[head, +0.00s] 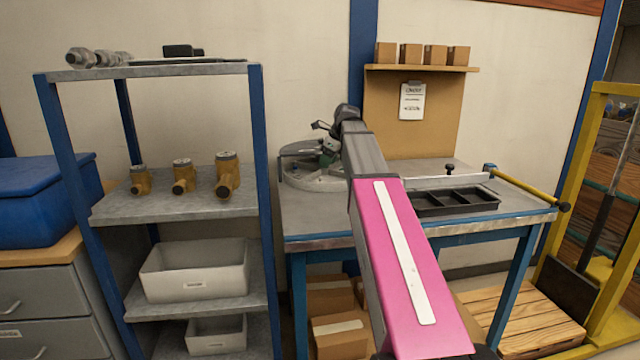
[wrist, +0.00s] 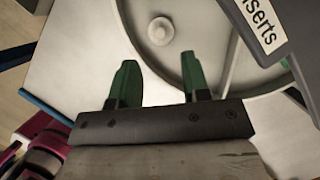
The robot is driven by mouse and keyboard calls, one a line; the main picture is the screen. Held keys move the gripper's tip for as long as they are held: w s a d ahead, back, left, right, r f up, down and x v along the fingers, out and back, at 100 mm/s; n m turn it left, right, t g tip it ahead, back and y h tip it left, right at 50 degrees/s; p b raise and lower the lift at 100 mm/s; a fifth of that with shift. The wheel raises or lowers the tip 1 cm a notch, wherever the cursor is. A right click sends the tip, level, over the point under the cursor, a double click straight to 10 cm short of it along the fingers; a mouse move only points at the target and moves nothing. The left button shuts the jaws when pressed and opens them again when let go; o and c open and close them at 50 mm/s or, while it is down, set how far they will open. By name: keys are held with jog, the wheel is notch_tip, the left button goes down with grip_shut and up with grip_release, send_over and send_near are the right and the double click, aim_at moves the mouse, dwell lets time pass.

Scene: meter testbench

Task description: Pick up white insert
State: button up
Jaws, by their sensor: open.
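A small pale round piece (wrist: 160,31), which looks like the white insert, lies in a round light grey dish (wrist: 213,87) in the wrist view. A thin divider runs across the dish to the right of the piece. My gripper (wrist: 158,76) is open, with its two green fingertips apart and nothing between them. The piece shows beyond the fingertips, roughly in line with the gap. In the head view the dish (head: 318,184) sits on the left part of the workbench, and my gripper (head: 328,157) is over it, mostly hidden by my arm. The insert cannot be made out there.
A dark label holder reading "inserts" (wrist: 262,28) is close to the right of the gripper. On the workbench (head: 465,228), a black divided tray (head: 455,203) stands to the right. A shelf rack (head: 262,200) with brass meter bodies stands left of the bench.

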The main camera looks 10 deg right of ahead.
aim_at(320, 181)
jog(key=shift+x, duration=3.55)
jog(key=shift+d, duration=0.1)
jog(key=c, duration=0.6)
